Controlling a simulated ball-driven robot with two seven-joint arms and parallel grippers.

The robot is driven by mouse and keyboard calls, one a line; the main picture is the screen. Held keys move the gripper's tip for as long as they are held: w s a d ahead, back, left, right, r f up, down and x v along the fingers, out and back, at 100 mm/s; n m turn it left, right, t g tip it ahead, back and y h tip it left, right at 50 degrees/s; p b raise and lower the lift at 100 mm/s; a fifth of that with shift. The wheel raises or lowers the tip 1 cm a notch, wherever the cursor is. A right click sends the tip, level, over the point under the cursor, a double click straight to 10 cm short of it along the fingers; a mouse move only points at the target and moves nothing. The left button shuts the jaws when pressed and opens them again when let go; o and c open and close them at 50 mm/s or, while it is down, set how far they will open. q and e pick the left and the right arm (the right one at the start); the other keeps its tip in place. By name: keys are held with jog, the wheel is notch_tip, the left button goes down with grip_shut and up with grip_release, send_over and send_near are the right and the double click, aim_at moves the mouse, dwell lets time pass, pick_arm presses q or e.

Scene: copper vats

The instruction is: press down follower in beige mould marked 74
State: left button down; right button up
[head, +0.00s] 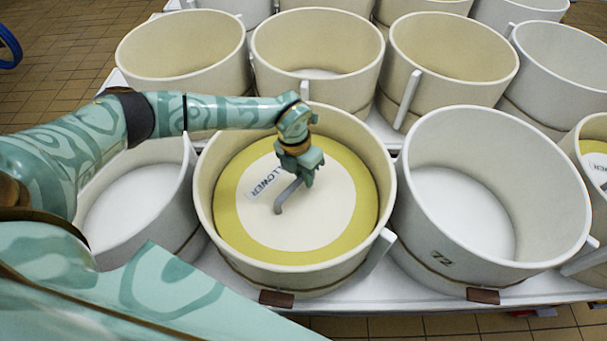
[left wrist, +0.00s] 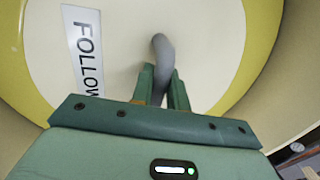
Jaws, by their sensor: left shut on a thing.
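The beige mould (head: 216,232) stands at the front middle in the head view; no number on it is readable. The follower (head: 332,225), a cream disc with a yellow-green outer ring and a "FOLLOWER" label, lies inside it below the rim. A grey bent handle (head: 281,203) rises from the follower. My left gripper (head: 293,182) is over the follower and shut on this handle. In the left wrist view the fingers (left wrist: 162,88) are on either side of the grey handle (left wrist: 163,50), with the follower (left wrist: 215,50) behind. My right gripper is not in view.
A white mould marked 72 (head: 562,250) stands close on the right, and another white mould (head: 188,185) close on the left, partly behind my arm. Several empty moulds stand behind, including a beige one (head: 318,82). A white table edge (head: 395,298) runs along the front.

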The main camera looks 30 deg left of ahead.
pick_arm(q)
jog(key=shift+s+f, duration=0.25)
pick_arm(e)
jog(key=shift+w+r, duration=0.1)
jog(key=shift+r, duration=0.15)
pick_arm(q)
jog(key=c, duration=1.4)
grip_release()
jog(key=shift+c, duration=0.2)
jog(key=shift+o, duration=0.7)
jog(key=shift+w+p, duration=0.2)
jog(key=shift+p, duration=0.1)
jog(key=a+r+p, duration=0.3)
jog(key=r+p, duration=0.1)
jog(key=r, duration=1.2)
jog(key=shift+w, duration=0.4)
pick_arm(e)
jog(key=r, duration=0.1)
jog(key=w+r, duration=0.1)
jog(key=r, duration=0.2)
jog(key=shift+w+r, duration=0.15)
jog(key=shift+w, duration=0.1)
